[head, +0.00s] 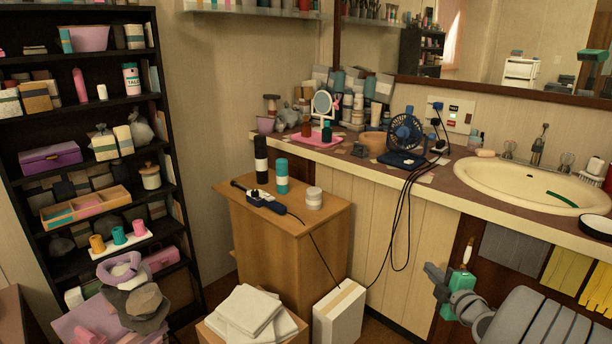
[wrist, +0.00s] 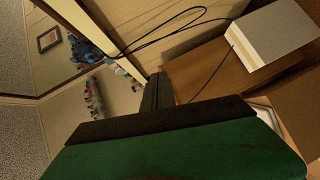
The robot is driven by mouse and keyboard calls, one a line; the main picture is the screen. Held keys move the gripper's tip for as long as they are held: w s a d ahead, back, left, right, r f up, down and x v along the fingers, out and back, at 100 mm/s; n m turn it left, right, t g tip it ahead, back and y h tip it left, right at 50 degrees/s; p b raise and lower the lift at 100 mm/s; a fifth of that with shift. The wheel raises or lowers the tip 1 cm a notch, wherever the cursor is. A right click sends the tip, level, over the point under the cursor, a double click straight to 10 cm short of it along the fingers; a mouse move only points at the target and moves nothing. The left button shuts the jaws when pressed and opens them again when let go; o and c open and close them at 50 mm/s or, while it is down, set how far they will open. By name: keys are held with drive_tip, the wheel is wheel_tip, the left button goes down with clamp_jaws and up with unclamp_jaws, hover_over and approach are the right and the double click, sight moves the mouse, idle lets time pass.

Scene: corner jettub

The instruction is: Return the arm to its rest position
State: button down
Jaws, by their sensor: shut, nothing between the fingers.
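My gripper (head: 468,250) is at the lower right of the head view, raised in front of the vanity cabinet.
A sink counter (head: 440,187) runs along the right, its front close behind my gripper. A wooden cabinet (head: 262,232), a white box (head: 339,312) and a towel-topped stand (head: 290,326) are to the left. A dark shelf (head: 100,102) stands far left.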

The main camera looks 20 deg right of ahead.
drive_tip(key=w+a+r+m+g+y+p, duration=0.1)
drive_tip(key=a+r+g+y+p, duration=0.1)
drive_tip(key=a+r+p, duration=0.5)
drive_tip(key=w+a+r+m+g+y+p, duration=0.1)
drive_tip(key=a+r+m+g+p, duration=0.2)
drive_tip(key=a, duration=0.8)
drive_tip(key=w+a+r+g+y+p, duration=0.1)
drive_tip(key=a+r+g+y+p, duration=0.1)
drive_tip(key=a+r+p, duration=0.55)
drive_tip(key=s+a+r+m+g+h+p, duration=0.1)
drive_tip(key=s+a+r+m+p, duration=0.3)
drive_tip(key=s, duration=0.4)
drive_tip(key=s+a+r+m+g+p, duration=0.4)
drive_tip(key=s+a+r+m+p, duration=0.1)
drive_tip(key=s+a, duration=0.3)
drive_tip(key=shift+a+r+h+p, duration=0.4)
drive_tip(key=shift+r+p, duration=0.35)
drive_tip(key=shift+r, duration=0.15)
